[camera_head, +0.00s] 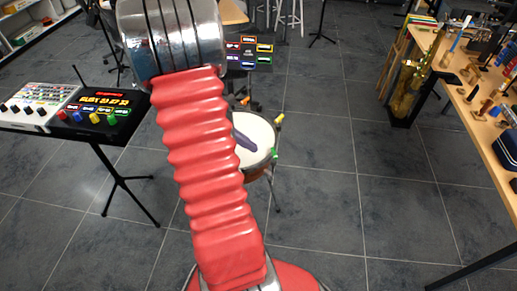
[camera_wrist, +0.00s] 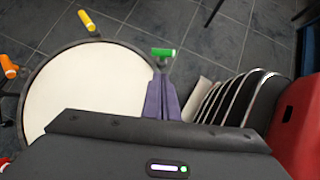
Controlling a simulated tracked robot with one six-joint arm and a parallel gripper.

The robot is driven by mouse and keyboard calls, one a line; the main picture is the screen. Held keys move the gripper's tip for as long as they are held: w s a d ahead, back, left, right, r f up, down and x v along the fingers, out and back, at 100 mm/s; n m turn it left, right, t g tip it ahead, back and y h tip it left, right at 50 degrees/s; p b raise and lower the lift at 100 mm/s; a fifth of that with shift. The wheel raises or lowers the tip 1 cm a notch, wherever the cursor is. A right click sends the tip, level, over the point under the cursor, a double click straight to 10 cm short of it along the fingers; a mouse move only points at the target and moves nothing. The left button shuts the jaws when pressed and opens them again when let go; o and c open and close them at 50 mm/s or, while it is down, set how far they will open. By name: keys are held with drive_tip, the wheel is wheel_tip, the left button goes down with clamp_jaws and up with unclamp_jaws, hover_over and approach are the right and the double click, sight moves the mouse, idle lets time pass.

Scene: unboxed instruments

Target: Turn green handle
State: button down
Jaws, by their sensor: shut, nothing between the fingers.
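The green handle (camera_wrist: 163,52) is a short bar on a stem at the rim of a drum with a white head (camera_wrist: 90,85). In the head view the green handle (camera_head: 275,154) is at the drum's right side. My gripper (camera_wrist: 164,74) has purple fingers, shut together with nothing between them. In the wrist view the fingertips are just below the green handle, close to its stem; I cannot tell if they touch. In the head view my gripper (camera_head: 254,149) is over the right part of the drum head (camera_head: 262,130), partly hidden behind my red arm.
A yellow handle (camera_wrist: 87,20) and an orange handle (camera_wrist: 9,66) are also on the drum's rim. A black stand with coloured labels (camera_head: 249,53) is behind. A mixer table (camera_head: 100,110) stands left, a wooden bench (camera_head: 470,110) right. The floor between drum and bench is clear.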

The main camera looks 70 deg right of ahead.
drive_tip(key=v, duration=0.7)
drive_tip(key=shift+w+r, duration=0.2)
drive_tip(key=shift+w, duration=0.1)
drive_tip(key=c, duration=2.5)
unclamp_jaws()
drive_tip(key=shift+c, duration=0.2)
